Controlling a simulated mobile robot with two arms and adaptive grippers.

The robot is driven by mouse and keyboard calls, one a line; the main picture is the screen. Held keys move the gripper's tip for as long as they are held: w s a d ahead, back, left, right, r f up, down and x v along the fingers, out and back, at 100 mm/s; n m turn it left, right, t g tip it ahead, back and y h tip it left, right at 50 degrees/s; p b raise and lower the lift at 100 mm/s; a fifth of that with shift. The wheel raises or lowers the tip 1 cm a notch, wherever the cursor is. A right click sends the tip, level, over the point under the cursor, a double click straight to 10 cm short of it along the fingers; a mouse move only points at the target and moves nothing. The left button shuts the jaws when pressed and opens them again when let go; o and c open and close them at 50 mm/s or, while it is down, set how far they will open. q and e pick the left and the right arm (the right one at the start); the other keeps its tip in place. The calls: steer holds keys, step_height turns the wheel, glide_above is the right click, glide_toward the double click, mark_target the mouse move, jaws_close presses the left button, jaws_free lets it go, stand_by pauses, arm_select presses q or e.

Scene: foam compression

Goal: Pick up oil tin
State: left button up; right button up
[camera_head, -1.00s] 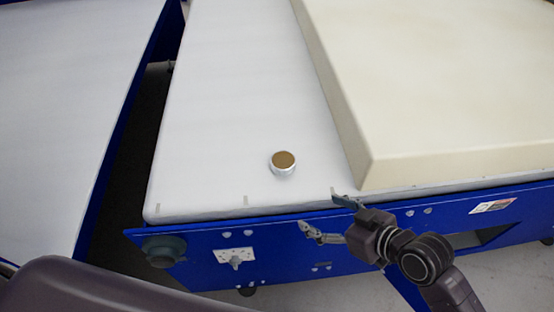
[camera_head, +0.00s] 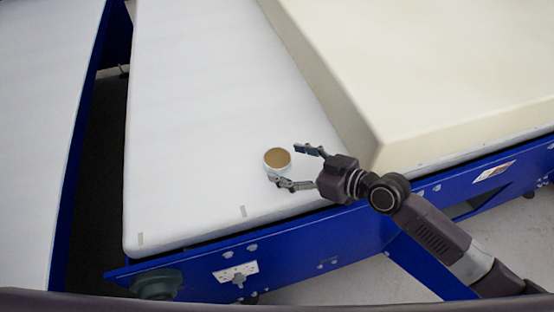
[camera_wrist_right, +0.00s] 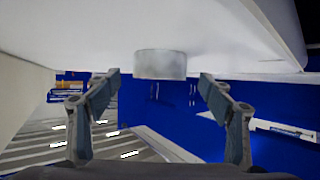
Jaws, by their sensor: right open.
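The oil tin (camera_head: 277,161) is a small, short round tin with a brown top and pale metal side. It stands upright on the white table surface, near the front edge. My right gripper (camera_head: 287,166) is open beside it, with one fingertip behind and one in front of the tin's right side. In the right wrist view the tin (camera_wrist_right: 160,65) appears ahead, between and beyond the two spread fingers (camera_wrist_right: 158,88). I cannot tell whether a finger touches it. My left gripper is not in view.
A large cream foam block (camera_head: 420,75) lies on the white table (camera_head: 185,160), right of the tin and close to my right gripper. The table's blue frame (camera_head: 310,245) runs along the front. A dark gap separates it from another white table (camera_head: 40,110) at left. The surface left of the tin is clear.

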mark_target(279, 159)
steer(key=shift+p+x, duration=0.35)
steer(key=shift+x, duration=2)
steer(key=c, duration=1.5)
steer(key=shift+r, duration=0.15)
steer(key=shift+c, duration=0.5)
